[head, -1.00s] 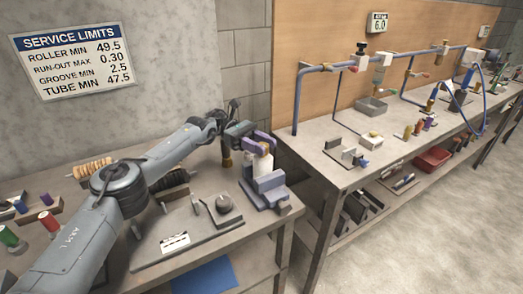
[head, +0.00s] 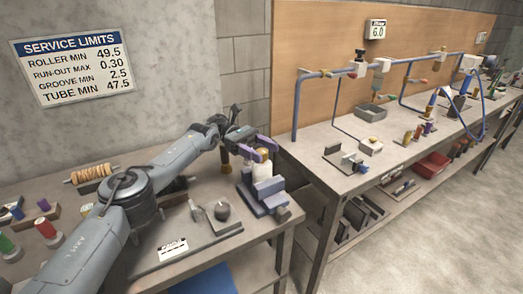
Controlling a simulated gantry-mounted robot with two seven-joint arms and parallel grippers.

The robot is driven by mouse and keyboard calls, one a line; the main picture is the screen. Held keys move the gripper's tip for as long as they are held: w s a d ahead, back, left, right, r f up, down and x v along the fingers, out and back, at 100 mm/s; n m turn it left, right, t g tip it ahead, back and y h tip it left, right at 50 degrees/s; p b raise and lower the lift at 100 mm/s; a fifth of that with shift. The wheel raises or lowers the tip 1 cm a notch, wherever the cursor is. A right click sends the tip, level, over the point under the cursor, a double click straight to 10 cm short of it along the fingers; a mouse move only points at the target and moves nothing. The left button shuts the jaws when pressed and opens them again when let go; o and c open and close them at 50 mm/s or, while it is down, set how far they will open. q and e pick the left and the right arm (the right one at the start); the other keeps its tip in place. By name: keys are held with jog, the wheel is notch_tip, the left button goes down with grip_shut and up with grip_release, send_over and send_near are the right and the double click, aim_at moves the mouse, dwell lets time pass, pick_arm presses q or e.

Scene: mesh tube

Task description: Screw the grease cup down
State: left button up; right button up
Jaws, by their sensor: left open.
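A small pale cup with a yellowish top (head: 262,156), which looks like the grease cup, stands upright at the blue-grey block fixture (head: 268,188) on the near bench's right end. My left gripper (head: 258,145), with purple fingers, is open right at the top of this cup. One finger partly covers the cup's upper part. I cannot tell whether the fingers touch it. The cup's thread and lower end are hidden. My right gripper is out of view.
A flat plate with a dark round knob (head: 222,210) and a white label (head: 173,248) lies left of the fixture. A brown-handled upright tool (head: 226,162) stands close behind the gripper. A second bench (head: 340,178) with blue pipework stands right, across a narrow gap.

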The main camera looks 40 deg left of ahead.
aim_at(261, 150)
pick_arm(q)
jog(key=shift+r, duration=0.1)
notch_tip(261, 150, up, 4)
jog(key=shift+r+p, duration=0.2)
jog(key=shift+p, duration=0.6)
jog(key=d+r+p, duration=0.2)
jog(key=d+r, duration=0.4)
jog(key=d, duration=0.5)
jog(key=shift+d+r, duration=0.25)
jog(key=shift+d, duration=0.1)
